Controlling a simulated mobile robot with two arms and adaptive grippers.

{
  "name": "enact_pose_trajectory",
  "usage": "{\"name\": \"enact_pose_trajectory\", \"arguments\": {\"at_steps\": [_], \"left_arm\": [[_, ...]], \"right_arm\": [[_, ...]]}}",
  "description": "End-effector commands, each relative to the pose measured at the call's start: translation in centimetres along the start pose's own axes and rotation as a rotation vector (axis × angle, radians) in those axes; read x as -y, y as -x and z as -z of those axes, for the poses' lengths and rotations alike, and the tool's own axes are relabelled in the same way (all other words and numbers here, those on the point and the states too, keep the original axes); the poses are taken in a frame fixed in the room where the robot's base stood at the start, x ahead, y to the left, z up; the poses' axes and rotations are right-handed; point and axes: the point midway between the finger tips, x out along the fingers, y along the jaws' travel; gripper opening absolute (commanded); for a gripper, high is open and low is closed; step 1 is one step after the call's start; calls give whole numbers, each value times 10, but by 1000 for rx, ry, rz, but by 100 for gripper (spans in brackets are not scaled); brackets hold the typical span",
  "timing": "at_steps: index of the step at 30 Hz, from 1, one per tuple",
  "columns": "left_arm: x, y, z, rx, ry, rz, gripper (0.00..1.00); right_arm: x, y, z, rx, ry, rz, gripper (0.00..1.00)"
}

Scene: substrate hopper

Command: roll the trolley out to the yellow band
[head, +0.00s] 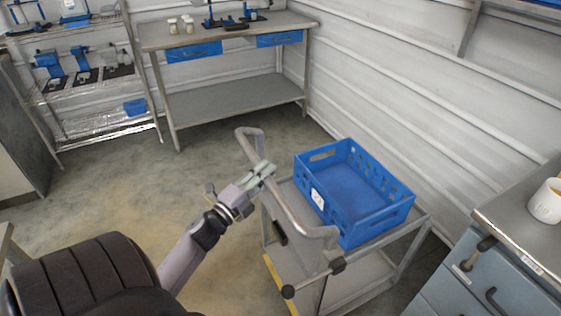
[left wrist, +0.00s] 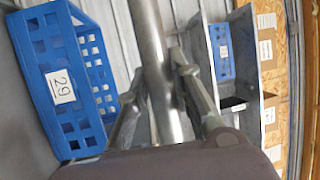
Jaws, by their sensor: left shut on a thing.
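The grey metal trolley (head: 362,285) stands right of centre in the head view, with a tubular push handle (head: 292,213) on its left side. My left gripper (head: 264,172) is shut around the handle bar. In the left wrist view the bar (left wrist: 151,60) runs between the fingers (left wrist: 160,105). A blue crate (head: 318,205) sits on the trolley's top; its label reads 29 in the left wrist view (left wrist: 60,87). A narrow yellow strip (head: 271,272), probably the yellow band, shows at the trolley's lower left; the trolley hides most of it. My right gripper is out of view.
A metal workbench (head: 226,36) and a wire rack (head: 112,121) stand at the back. A blue-grey cabinet (head: 491,275) with a white mug (head: 545,204) is close on the right. The concrete floor (head: 135,185) left of the trolley is open.

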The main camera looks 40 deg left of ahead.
Motion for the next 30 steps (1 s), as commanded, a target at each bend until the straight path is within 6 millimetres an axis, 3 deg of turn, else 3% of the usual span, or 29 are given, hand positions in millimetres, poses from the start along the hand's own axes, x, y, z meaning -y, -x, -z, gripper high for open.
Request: {"name": "enact_pose_trajectory", "arguments": {"at_steps": [7, 21, 22, 30], "left_arm": [[3, 22, -8, 1, 4, -4, 0], [4, 26, -10, 0, 4, -3, 0], [4, 26, -10, 0, 4, -3, 21], [5, 26, -10, 0, 2, -1, 39]], "right_arm": [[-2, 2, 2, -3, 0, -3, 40], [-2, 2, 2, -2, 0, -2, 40], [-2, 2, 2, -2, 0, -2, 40], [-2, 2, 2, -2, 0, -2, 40]]}}
